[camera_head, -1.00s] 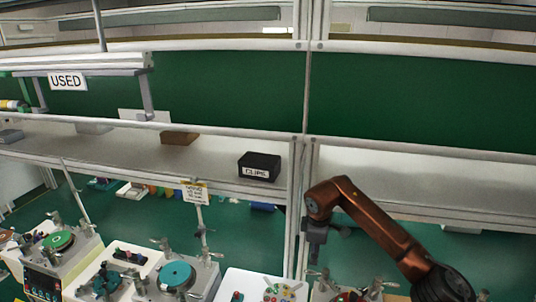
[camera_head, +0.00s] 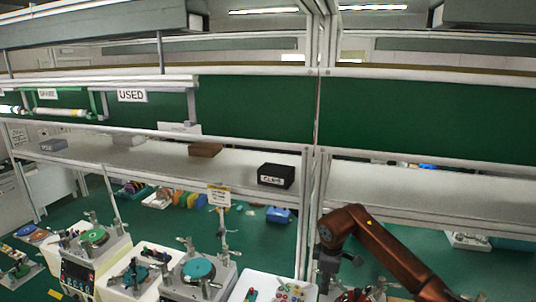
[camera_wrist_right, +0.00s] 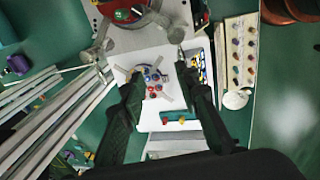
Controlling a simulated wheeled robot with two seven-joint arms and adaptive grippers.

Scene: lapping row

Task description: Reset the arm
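My right arm is copper-coloured and comes in from the lower right of the head view, bent at the elbow. Its dark right gripper (camera_head: 326,278) points down in front of the white rack post. In the right wrist view the two dark fingers of the right gripper (camera_wrist_right: 158,78) stand well apart, with nothing held between them. A white tray (camera_wrist_right: 155,113) with small coloured pieces shows below and between them, apart from the fingers. My left gripper is in neither view.
Lapping machines with a green disc (camera_head: 94,236) and a teal disc (camera_head: 198,269) stand at lower left. A black labelled box (camera_head: 276,176) and a brown box (camera_head: 205,149) sit on the rack shelf. The right shelf (camera_head: 430,190) is mostly bare.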

